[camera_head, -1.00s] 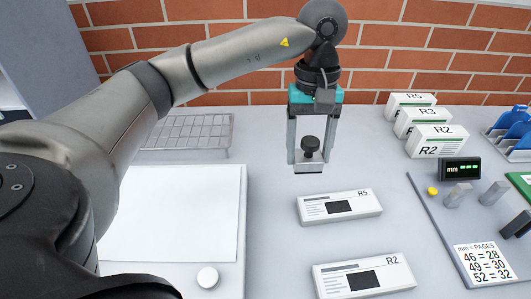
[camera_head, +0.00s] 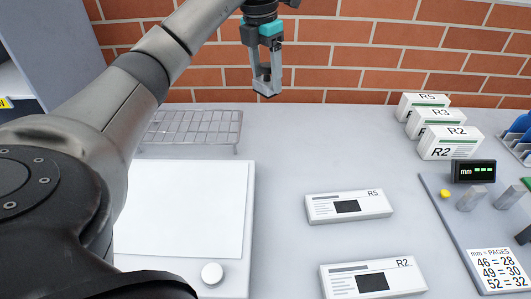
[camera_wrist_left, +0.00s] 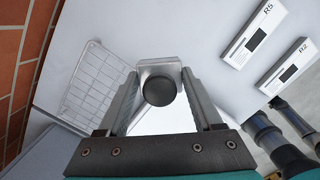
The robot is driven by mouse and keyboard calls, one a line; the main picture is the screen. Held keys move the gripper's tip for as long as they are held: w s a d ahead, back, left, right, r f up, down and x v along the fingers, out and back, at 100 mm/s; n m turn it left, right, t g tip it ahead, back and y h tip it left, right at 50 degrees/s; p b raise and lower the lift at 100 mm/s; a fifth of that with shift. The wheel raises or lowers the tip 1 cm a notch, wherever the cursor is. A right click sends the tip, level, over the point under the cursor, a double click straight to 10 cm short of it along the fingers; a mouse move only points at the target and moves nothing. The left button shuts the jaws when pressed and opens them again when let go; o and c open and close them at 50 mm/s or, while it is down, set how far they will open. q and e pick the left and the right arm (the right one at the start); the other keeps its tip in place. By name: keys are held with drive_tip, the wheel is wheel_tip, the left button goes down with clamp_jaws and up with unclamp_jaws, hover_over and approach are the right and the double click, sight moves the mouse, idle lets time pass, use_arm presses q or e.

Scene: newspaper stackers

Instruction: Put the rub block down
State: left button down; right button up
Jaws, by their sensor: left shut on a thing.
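The rub block is a flat grey block (camera_wrist_left: 158,66) with a round black knob (camera_wrist_left: 159,91). It sits between the two fingers of my left gripper (camera_wrist_left: 158,80) in the left wrist view, and the gripper is shut on it. In the head view my left gripper (camera_head: 267,93) hangs in front of the brick wall, above the back of the table and to the right of the wire rack. There the block is mostly hidden by the fingers. It is held up, apart from the table. My right gripper is not in view.
A wire rack (camera_head: 194,125) stands at the back left, behind a white board (camera_head: 180,215) with a round knob (camera_head: 212,274). Labelled packs R5 (camera_head: 348,206) and R2 (camera_head: 372,278) lie to the right. The table (camera_head: 320,145) behind them is clear.

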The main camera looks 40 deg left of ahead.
use_arm(q)
drive_tip(key=shift+a+f+n, duration=0.2)
drive_tip(key=shift+f+n, duration=0.05)
drive_tip(key=shift+n, duration=0.05)
wheel_tip(320, 180, down, 16)
drive_tip(key=b, duration=0.4)
wheel_tip(320, 180, down, 4)
drive_tip(key=shift+r+b, duration=0.25)
drive_tip(key=shift+b, duration=0.15)
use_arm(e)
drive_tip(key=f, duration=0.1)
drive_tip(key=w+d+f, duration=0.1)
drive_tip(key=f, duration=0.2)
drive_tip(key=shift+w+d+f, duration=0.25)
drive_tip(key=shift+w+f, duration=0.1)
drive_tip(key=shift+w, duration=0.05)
use_arm(q)
drive_tip(key=shift+c, duration=2.4)
unclamp_jaws()
drive_tip(key=shift+f, duration=0.15)
drive_tip(key=o, duration=0.4)
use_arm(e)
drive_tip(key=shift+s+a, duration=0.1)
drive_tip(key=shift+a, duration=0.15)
use_arm(q)
drive_tip(key=shift+o, duration=0.2)
